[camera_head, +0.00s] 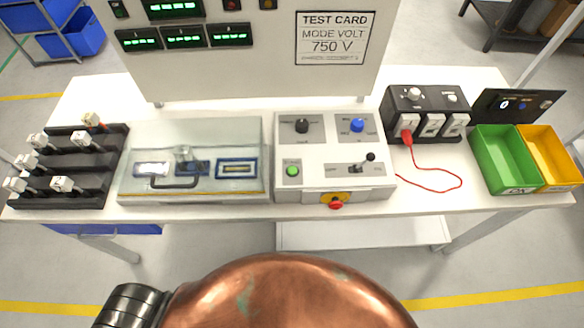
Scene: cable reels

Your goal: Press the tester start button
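The tester, a light grey console (320,195), stands at the middle of the white table. A round green button (292,170), which looks like the start button, is on its lower left panel. A black knob (302,126) and a blue knob (357,125) are above. A black-tipped lever (369,158) is at the lower right. A red stop button (336,203) on a yellow base is on the front face. Neither of my grippers is in view. Nothing covers the green button.
A clear-lidded fixture box (190,200) stands left of the tester. A black rack (85,185) holds several white connectors. At right are a black socket box (425,100) with a red cable (455,188), a green bin (505,160) and a yellow bin (550,158). A display board (250,75) rises behind.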

